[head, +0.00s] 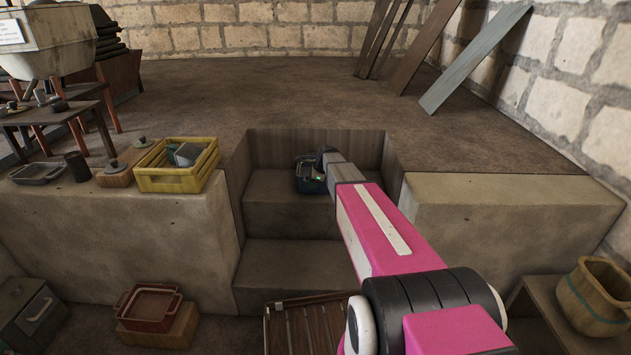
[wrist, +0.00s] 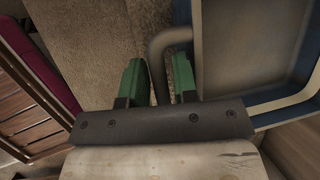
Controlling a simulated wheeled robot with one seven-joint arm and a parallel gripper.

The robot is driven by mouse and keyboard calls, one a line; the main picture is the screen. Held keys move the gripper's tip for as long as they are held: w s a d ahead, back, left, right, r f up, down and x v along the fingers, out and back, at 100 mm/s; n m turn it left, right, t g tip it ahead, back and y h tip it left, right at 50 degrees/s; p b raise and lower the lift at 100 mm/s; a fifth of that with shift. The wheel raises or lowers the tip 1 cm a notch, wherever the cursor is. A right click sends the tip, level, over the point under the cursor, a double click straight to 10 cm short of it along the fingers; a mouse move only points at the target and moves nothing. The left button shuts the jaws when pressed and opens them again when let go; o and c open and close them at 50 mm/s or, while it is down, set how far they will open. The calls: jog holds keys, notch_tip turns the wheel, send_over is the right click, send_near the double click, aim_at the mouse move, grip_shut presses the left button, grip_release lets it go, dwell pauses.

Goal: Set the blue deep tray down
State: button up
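The blue deep tray (head: 310,186) is at the upper step of the recess in the head view, partly covered by my arm's end. In the wrist view its blue rim and grey inside (wrist: 255,50) fill the right side. My gripper (wrist: 158,80) has two green fingers, one on each side of the tray's grey bent handle (wrist: 157,50), with little gap, so it looks shut on it. The tray is beside the fingers, to the right. I cannot tell whether its underside touches the step.
The stone steps (head: 285,262) have walls on both sides. A yellow crate (head: 178,180) with things in it stands on the left ledge. The right ledge (head: 500,195) is bare. A slatted wooden piece (head: 305,325) lies below. A red tray (head: 150,306) sits lower left.

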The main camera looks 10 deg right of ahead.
jog(key=shift+f, duration=0.1)
grip_shut()
